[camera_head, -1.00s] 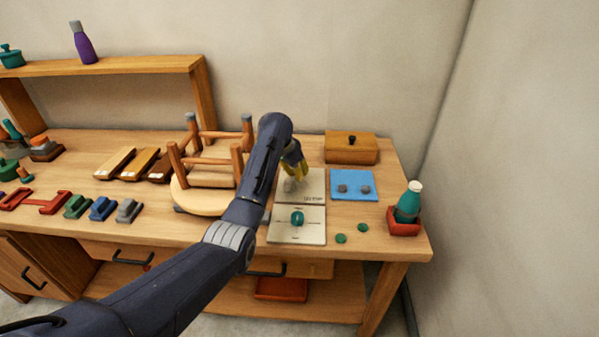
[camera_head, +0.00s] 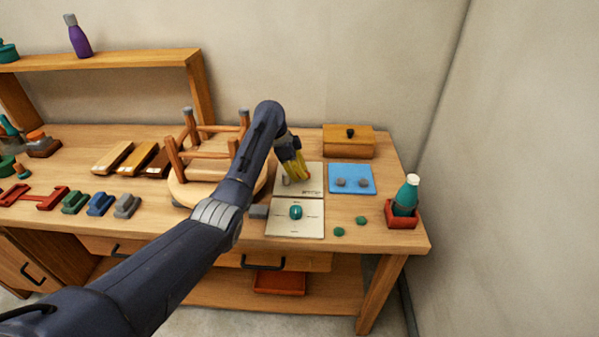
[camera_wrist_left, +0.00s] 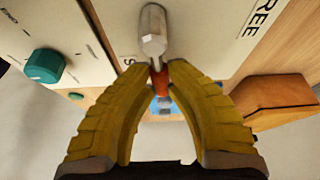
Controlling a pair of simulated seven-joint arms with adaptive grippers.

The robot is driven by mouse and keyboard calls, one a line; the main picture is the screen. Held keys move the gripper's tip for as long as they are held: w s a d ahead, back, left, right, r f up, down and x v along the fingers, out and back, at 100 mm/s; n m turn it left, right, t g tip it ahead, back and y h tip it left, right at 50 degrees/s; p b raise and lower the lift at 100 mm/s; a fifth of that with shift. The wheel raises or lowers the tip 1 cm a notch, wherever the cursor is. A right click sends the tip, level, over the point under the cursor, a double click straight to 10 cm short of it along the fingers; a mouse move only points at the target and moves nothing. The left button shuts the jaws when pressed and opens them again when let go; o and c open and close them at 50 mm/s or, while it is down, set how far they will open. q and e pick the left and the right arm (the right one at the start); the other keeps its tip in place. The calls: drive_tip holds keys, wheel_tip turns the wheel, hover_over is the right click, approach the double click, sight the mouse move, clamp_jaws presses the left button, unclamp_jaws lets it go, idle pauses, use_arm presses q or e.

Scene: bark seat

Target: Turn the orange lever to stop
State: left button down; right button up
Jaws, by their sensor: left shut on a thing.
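My left gripper (camera_head: 300,176) has yellow fingers and reaches down over a pale upper panel (camera_head: 313,170). In the left wrist view its fingertips (camera_wrist_left: 160,72) are closed around the orange part of the lever (camera_wrist_left: 160,84). A grey metal faceted piece (camera_wrist_left: 153,30) extends beyond the fingertips. The panel in the wrist view (camera_wrist_left: 205,25) carries a label reading "REE", with its start cut off, and another label mostly hidden behind the fingers. In the head view the fingers hide most of the lever. My right gripper is not in view.
A lower panel (camera_head: 285,229) with a teal knob (camera_head: 296,212) lies in front. A blue plate (camera_head: 364,190), a wooden box (camera_head: 348,142) and a teal bottle (camera_head: 407,194) in a red tray are to the right. An upturned stool (camera_head: 182,190) stands close on the left.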

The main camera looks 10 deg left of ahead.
use_arm(q)
drive_tip(key=shift+s+d+f+m+g, duration=0.2)
drive_tip(key=shift+s+m+g, duration=0.1)
drive_tip(key=shift+m, duration=0.2)
drive_tip(key=c, duration=1.3)
unclamp_jaws()
drive_tip(key=shift+a+r, duration=0.1)
drive_tip(key=shift+w+r, duration=0.1)
drive_tip(key=v, duration=1.1)
drive_tip(key=shift+a+r, duration=0.25)
drive_tip(key=shift+r, duration=0.1)
